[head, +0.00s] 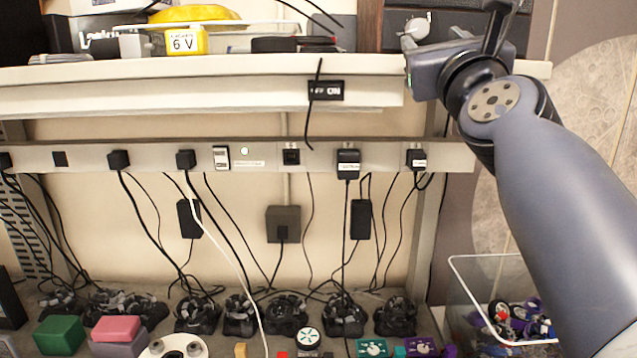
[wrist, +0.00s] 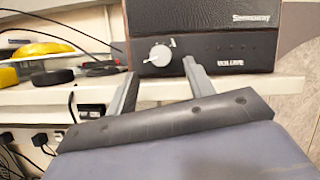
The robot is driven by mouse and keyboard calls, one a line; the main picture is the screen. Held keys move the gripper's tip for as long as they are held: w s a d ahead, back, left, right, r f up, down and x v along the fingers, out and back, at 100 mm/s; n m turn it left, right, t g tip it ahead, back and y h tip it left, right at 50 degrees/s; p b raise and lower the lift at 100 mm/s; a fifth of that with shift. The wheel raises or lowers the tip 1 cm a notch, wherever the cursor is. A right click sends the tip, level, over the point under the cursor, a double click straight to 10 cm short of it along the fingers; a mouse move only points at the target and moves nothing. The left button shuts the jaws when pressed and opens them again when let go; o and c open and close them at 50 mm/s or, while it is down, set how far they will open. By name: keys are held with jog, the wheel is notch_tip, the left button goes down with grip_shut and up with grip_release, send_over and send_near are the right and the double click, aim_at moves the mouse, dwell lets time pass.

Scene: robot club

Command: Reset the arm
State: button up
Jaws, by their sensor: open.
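My arm rises along the right side of the head view. My gripper (wrist: 160,88) shows in the wrist view with its two fingers spread apart and nothing between them. It points toward a black box with a silver knob (wrist: 228,40) on the shelf (wrist: 60,94). The fingers overlap the shelf edge in that view; I cannot tell how far they are from the box. In the head view the gripper is at the top right, in front of the shelf's right end, partly hidden by my own wrist.
A power strip (head: 262,158) with several plugs and hanging cables runs below the shelf. Black devices stand along the lower surface, with a green block (head: 60,335) and a pink block (head: 116,328) in front. A clear bin (head: 480,258) of small parts stands at lower right.

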aim_at(418, 32)
jog(key=p+x, duration=0.1)
jog(key=x, duration=0.3)
jog(key=shift+w+r, duration=0.1)
jog(key=shift+w, duration=0.15)
jog(key=shift+w+n+b, duration=0.4)
jog(key=shift+w+b, duration=0.05)
jog(key=shift+b, duration=0.35)
jog(key=shift+s+d+n+y+b, duration=0.15)
jog(key=shift+n+y+b, duration=0.45)
jog(key=shift+n+b, duration=0.35)
jog(key=shift+n+y+b, duration=0.5)
jog(key=shift+n+b, duration=0.25)
jog(key=shift+n, duration=0.4)
jog(key=n+g+y, duration=0.1)
jog(key=n, duration=0.2)
jog(key=shift+d+b, duration=0.1)
jog(key=shift+b, duration=0.25)
jog(key=n, duration=0.1)
jog(key=n+g+y, duration=0.1)
jog(key=n, duration=0.1)
jog(key=n+y+p, duration=0.1)
jog(key=n, duration=0.1)
jog(key=shift+r+g, duration=0.3)
jog(key=shift+g, duration=0.1)
jog(key=shift+n+g+y+p, duration=0.4)
jog(key=shift+n+g, duration=0.1)
jog(key=shift+n, duration=0.9)
jog(key=shift+f, duration=0.2)
